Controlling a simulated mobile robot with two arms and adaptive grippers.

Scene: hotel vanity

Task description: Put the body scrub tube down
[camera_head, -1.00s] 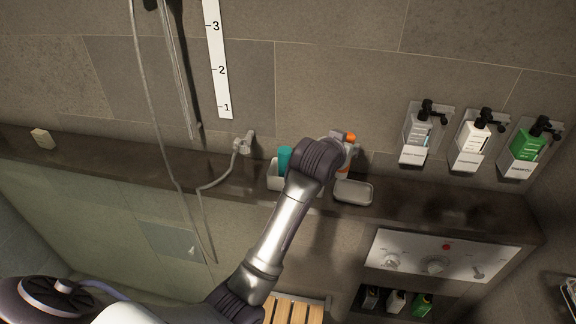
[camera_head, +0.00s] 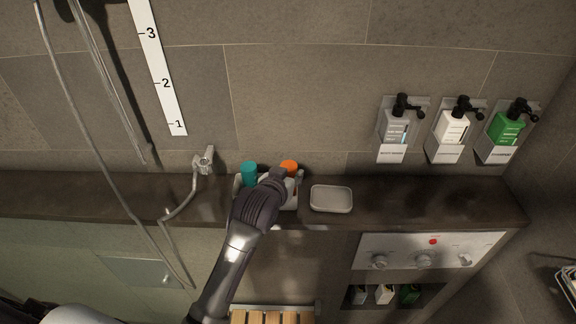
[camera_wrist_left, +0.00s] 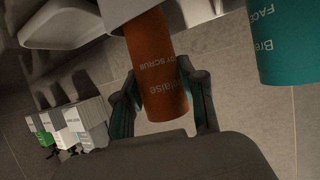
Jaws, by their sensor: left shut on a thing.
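The body scrub tube (camera_head: 289,166) is orange, with lettering that shows in the left wrist view (camera_wrist_left: 160,75). My left gripper (camera_head: 286,180) is shut on it, with one finger on each side in the left wrist view (camera_wrist_left: 164,105). The tube is at the right part of a white caddy (camera_head: 291,204) on the dark ledge. A teal tube (camera_head: 249,171) stands in the caddy's left part, apart from the orange one; it also shows in the left wrist view (camera_wrist_left: 285,45). My arm hides the caddy's middle, and I cannot tell whether the orange tube touches its floor.
A grey soap dish (camera_head: 331,199) lies just right of the caddy. A hose holder (camera_head: 203,160) is on the wall to the left. Dispensers (camera_head: 453,128) hang on the wall at right, above a control panel (camera_head: 425,249). The ledge (camera_head: 430,200) right of the dish is clear.

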